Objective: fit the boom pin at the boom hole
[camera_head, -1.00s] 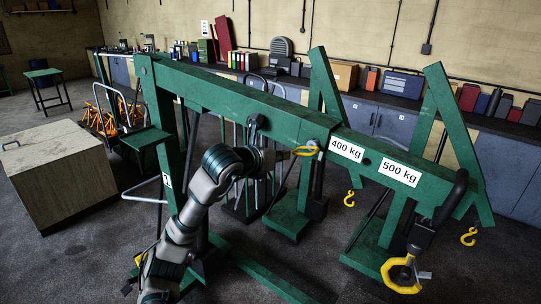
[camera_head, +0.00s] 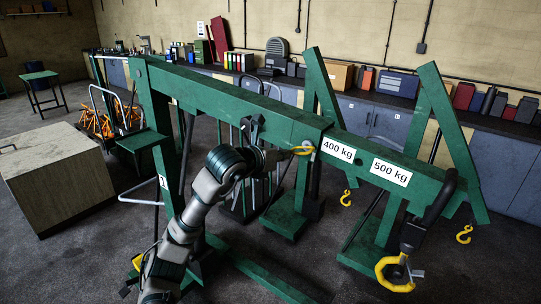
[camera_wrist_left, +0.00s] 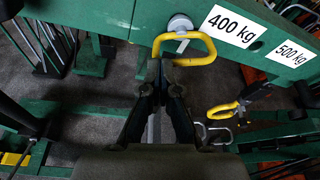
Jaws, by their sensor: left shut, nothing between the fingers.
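The boom pin (camera_head: 304,149) has a yellow loop handle and a pale round head. It sits at the side of the green boom (camera_head: 235,103), just left of the 400 kg label. In the left wrist view its yellow handle (camera_wrist_left: 206,50) hangs in front of the boom. I cannot tell how deep its shaft goes, and the hole behind it is hidden. My left gripper (camera_head: 286,156) is shut and empty, close to the left end of the handle. In the left wrist view its fingertips (camera_wrist_left: 162,66) are just below the handle. My right gripper is not in view.
A large yellow hook (camera_head: 396,272) hangs from the boom's right end. Green frame legs (camera_head: 452,140) with small yellow hooks stand behind. A wooden-sided cabinet (camera_head: 58,180) stands at left. A long bench (camera_head: 375,108) with boxes lines the wall.

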